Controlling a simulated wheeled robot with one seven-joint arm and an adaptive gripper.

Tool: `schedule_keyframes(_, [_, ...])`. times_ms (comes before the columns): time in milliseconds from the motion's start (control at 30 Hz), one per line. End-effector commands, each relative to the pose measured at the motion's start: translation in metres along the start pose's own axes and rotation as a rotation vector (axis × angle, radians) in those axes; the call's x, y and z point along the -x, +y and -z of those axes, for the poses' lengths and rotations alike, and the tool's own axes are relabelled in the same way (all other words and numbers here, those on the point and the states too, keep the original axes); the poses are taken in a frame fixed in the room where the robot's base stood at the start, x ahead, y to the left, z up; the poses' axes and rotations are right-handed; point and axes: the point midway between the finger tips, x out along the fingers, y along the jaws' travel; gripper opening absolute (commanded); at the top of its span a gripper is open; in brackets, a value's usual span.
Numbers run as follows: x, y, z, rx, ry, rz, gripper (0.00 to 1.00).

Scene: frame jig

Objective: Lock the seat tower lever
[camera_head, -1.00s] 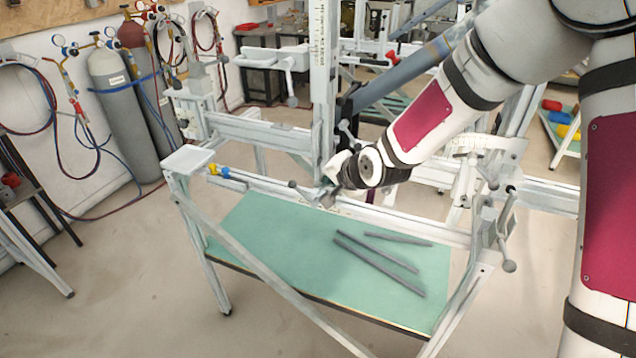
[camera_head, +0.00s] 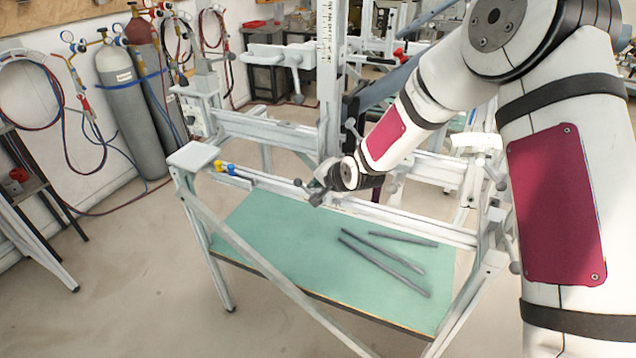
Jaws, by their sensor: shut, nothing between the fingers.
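The upright tower (camera_head: 328,85) with a scale on it rises from the frame jig's beam near the middle of the view. My gripper (camera_head: 314,197) is shut and empty at the front rail, just below and in front of the tower's foot. A small dark round knob (camera_head: 298,183) shows just left of my fingers; I cannot tell whether they touch it. Another lever knob (camera_head: 351,124) is on the tower's right side, above my wrist. My wrist hides part of the tower's foot. I cannot tell which knob belongs to the seat tower lever.
Several grey tubes (camera_head: 385,262) lie on the jig's green shelf (camera_head: 270,235). A yellow and blue clamp (camera_head: 226,168) is on the rail at left. Another lever (camera_head: 297,90) hangs from the side arm at the upper left. Gas bottles (camera_head: 130,110) stand by the wall. The floor in front is clear.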

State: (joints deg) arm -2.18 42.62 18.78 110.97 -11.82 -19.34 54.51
Motion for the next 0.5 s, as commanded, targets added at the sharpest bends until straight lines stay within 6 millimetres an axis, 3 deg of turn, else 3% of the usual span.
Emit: schedule_keyframes(500, [-0.0037,-0.0037,-0.0019,0.000,0.000,0.001,0.00])
